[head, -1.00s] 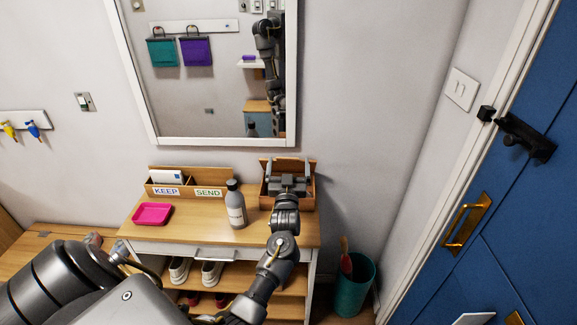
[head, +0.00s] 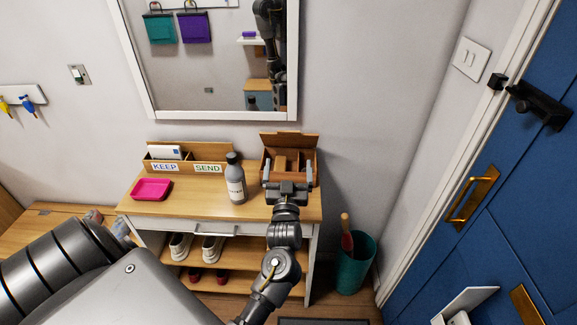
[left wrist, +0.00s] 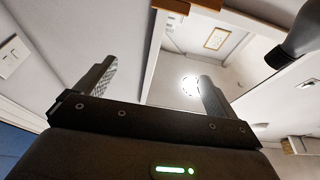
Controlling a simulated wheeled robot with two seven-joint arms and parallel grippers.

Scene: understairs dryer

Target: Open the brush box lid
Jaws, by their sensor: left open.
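The wooden brush box (head: 266,158) stands at the right end of the console table, against the wall. Its lid (head: 288,140) is raised and stands up at the back. The divided inside of the box shows, with wooden partitions; the front is partly hidden by my gripper. My left gripper (head: 288,171) is at the front of the box, its two fingers spread wide and apart from the lid, with nothing seen between them. In the left wrist view, the open fingers (left wrist: 156,84) point up toward the mirror. My right gripper is not in view.
A grey bottle (head: 236,182) stands just left of the box. A pink tray (head: 151,189) and a KEEP/SEND letter rack (head: 186,160) are further left on the table (head: 190,208). A teal bin (head: 354,265) stands on the floor to the right. The mirror (head: 205,114) hangs above.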

